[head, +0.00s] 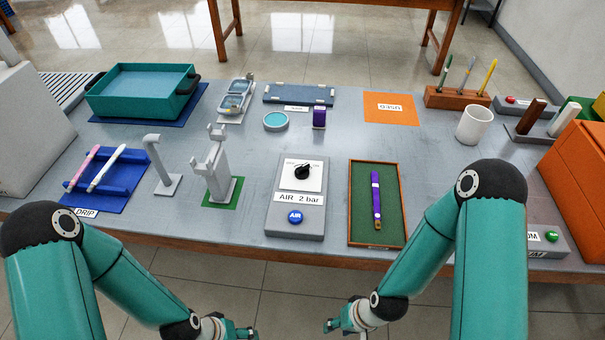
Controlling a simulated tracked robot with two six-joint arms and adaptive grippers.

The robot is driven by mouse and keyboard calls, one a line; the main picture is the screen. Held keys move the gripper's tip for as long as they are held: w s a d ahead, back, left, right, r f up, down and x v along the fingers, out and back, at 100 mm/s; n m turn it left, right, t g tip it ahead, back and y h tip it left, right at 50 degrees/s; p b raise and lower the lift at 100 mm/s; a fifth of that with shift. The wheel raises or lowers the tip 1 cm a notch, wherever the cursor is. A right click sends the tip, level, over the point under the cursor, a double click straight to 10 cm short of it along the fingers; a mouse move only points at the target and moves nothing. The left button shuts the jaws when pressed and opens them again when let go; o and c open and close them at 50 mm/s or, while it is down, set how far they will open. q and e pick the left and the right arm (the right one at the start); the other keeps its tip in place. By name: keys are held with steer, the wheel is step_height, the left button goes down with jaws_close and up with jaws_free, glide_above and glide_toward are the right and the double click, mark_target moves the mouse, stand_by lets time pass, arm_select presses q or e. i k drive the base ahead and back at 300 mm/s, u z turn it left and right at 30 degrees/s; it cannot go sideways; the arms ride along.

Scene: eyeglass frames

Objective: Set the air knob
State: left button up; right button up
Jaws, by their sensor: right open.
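The air knob (303,172) is a black knob on a white dial plate, on a grey box (283,230) near the table's front middle. The box has a label reading "AIR 2 bar" and a blue button (295,217) marked AIR below it. The knob's exact pointer setting is too small to read. My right gripper (329,325) is open and empty, low in front of the table edge, well apart from the knob. My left gripper (250,331) is at the bottom edge, partly cut off, also away from the box; its jaws are unclear.
A green-lined wooden tray (402,181) with a purple strip lies right of the box. A grey stand (219,170) on a green pad and a blue pen rack (104,180) are to the left. A white cup (473,126) and an orange mat (391,108) are farther back.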

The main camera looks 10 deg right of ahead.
mark_target(301, 172)
steer(key=u, duration=1.05)
steer(key=k, duration=0.4)
steer(key=z, duration=0.45)
